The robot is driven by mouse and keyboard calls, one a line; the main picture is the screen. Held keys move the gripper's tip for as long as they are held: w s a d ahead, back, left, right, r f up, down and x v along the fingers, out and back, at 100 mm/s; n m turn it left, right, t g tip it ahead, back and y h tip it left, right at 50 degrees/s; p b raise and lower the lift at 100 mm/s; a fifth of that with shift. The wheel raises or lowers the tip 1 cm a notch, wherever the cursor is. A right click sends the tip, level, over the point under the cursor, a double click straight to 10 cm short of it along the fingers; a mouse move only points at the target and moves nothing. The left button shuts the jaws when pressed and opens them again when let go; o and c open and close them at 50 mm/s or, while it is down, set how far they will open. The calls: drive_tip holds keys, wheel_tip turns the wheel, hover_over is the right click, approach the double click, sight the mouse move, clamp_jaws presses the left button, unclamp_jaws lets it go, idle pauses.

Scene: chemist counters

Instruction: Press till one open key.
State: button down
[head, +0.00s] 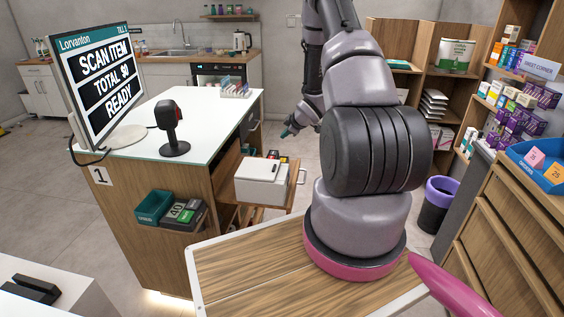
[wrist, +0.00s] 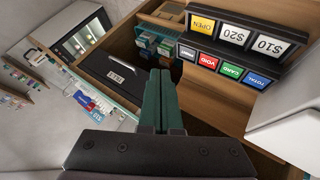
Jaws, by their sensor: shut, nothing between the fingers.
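The till key panel (wrist: 235,52) is a dark block in the upper right of the wrist view, its lettering upside down. The yellow OPEN key (wrist: 202,26) is at the left end of its upper row. Black VOID, CARD and TOTAL lettering is not there; those keys are red, green and blue in the lower row. My gripper (wrist: 160,74) has its two green fingers together, empty, left of the panel and apart from it in the picture. In the head view my gripper (head: 287,131) shows small beyond the counter, partly hidden by my arm.
The till one counter (head: 221,96) bears a screen (head: 97,80) reading READY and a scanner (head: 171,125). A white box (head: 262,184) stands on a lower wooden shelf beside it. A purple-rimmed bin (head: 436,207) stands on the floor at right.

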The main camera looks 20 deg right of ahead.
sight(285, 161)
idle(0.3)
drive_tip(key=shift+f, duration=4.4)
drive_tip(key=shift+f, duration=0.4)
